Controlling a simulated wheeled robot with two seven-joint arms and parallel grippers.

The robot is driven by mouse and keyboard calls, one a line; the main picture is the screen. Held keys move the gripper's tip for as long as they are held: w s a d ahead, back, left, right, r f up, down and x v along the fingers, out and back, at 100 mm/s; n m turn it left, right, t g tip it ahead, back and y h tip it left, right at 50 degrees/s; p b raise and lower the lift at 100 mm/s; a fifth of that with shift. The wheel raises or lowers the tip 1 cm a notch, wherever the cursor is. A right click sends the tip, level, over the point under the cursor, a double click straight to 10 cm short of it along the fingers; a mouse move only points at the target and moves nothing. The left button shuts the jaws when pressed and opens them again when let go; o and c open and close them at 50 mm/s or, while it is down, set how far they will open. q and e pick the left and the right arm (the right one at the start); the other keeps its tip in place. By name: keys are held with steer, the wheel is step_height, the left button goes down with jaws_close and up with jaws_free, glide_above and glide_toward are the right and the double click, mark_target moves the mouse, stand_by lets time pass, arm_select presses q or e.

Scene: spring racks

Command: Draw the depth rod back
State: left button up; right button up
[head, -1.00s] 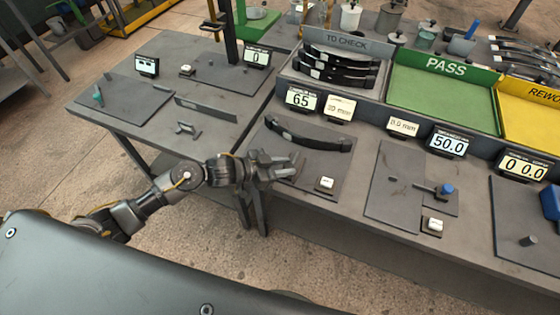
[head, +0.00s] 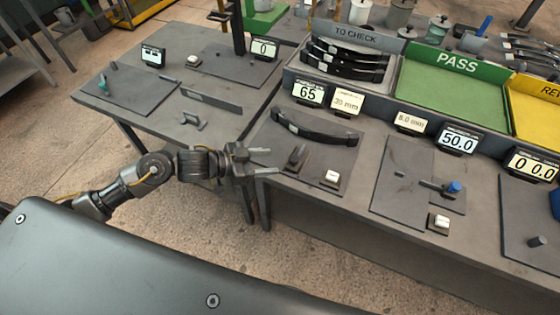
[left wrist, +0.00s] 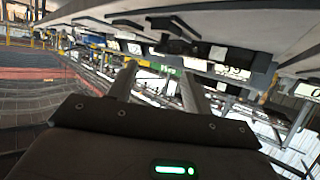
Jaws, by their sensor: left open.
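My left gripper (head: 262,161) is open and empty at the left front edge of the bench, its fingers pointing right. Just right of its fingertips, apart from them, a short dark peg-like piece (head: 295,157) stands on a grey plate (head: 312,160). A black curved leaf spring (head: 312,128) lies on the same plate behind it. Farther right, a rod with a blue knob (head: 452,187) lies on another plate. I cannot tell for sure which piece is the depth rod. In the left wrist view both fingers (left wrist: 158,86) are spread, with nothing between them. My right gripper is out of view.
A white button (head: 332,178) sits right of the peg. Displays reading 65 (head: 308,93) and 50.0 (head: 457,138) stand behind. A side table (head: 150,110) is left.

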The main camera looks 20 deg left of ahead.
arm_select(q)
steer(key=shift+v, duration=1.55)
steer(key=s+a+f+n+g+y, duration=0.25)
steer(key=s+f+n+y, duration=0.2)
steer(key=s, duration=0.55)
steer(key=s+a+f+n+g+y, duration=0.2)
steer(key=s+a+f+n+y, duration=0.15)
steer(key=s+f+y, duration=0.45)
step_height(320, 180, down, 22)
steer(key=s+g+h+b, duration=0.1)
steer(key=s+h, duration=0.1)
steer(key=s, duration=0.1)
steer(key=s+a+f+g, duration=0.1)
steer(key=s+a+f, duration=0.1)
steer(key=s+f, duration=1.5)
step_height(320, 180, down, 2)
steer(key=shift+a+f+g+b, duration=0.1)
steer(key=shift+a+g+b, duration=0.1)
steer(key=shift+g+b, duration=0.2)
